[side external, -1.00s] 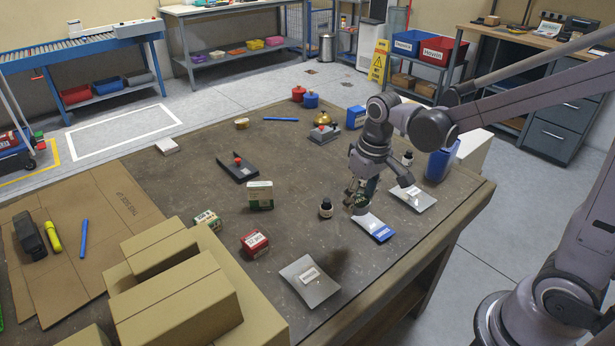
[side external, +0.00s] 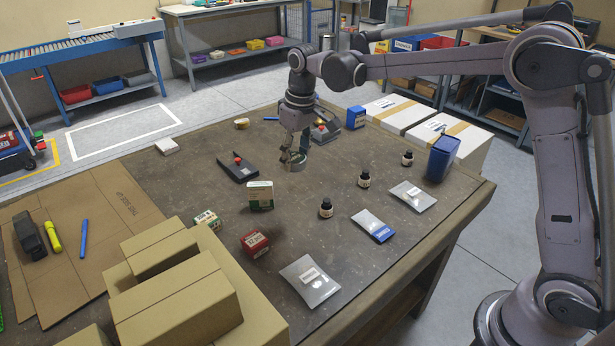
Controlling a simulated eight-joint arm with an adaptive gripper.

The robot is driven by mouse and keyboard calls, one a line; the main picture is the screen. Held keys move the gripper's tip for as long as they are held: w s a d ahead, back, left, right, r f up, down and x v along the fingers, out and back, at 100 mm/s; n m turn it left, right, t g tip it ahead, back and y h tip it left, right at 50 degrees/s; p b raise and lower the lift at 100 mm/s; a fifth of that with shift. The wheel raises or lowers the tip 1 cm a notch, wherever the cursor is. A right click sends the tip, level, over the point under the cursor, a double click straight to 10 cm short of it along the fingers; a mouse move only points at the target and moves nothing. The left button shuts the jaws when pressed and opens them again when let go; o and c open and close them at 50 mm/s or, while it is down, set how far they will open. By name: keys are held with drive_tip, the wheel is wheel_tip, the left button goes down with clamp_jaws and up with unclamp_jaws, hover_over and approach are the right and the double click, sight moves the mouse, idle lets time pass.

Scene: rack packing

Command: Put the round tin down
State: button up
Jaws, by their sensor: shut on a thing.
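The round tin (side external: 296,167) is a small, low, greyish disc at the tips of my gripper (side external: 294,159). My gripper points down and is shut on the tin, partly hiding it. They are over the middle-back of the brown worktable (side external: 330,243), right of a black tray-like device with a red knob (side external: 238,166). I cannot tell whether the tin's underside touches the table or hangs just above it. A second small round, gold-coloured tin (side external: 242,123) lies farther back.
A green-and-white box (side external: 259,196) and small dark bottles (side external: 326,208) stand nearer the front. Silver pouches (side external: 373,226) lie along the right. A blue bin (side external: 442,158) stands at the right edge. Cardboard boxes (side external: 180,295) fill the front left. Table left of the black device is mostly clear.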

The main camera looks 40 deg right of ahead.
drive_tip(key=w+a+n, duration=0.2)
drive_tip(key=w+a, duration=0.3)
drive_tip(key=w, duration=0.3)
drive_tip(key=n, duration=0.2)
hover_over(234, 215)
wheel_tip(234, 215, down, 4)
drive_tip(key=f, duration=1.4)
drive_tip(key=shift+s+d+f, duration=0.1)
drive_tip(key=shift+s+f, duration=0.05)
drive_tip(key=shift+s, duration=0.1)
drive_tip(key=o, duration=1.2)
drive_tip(key=shift+f, duration=0.15)
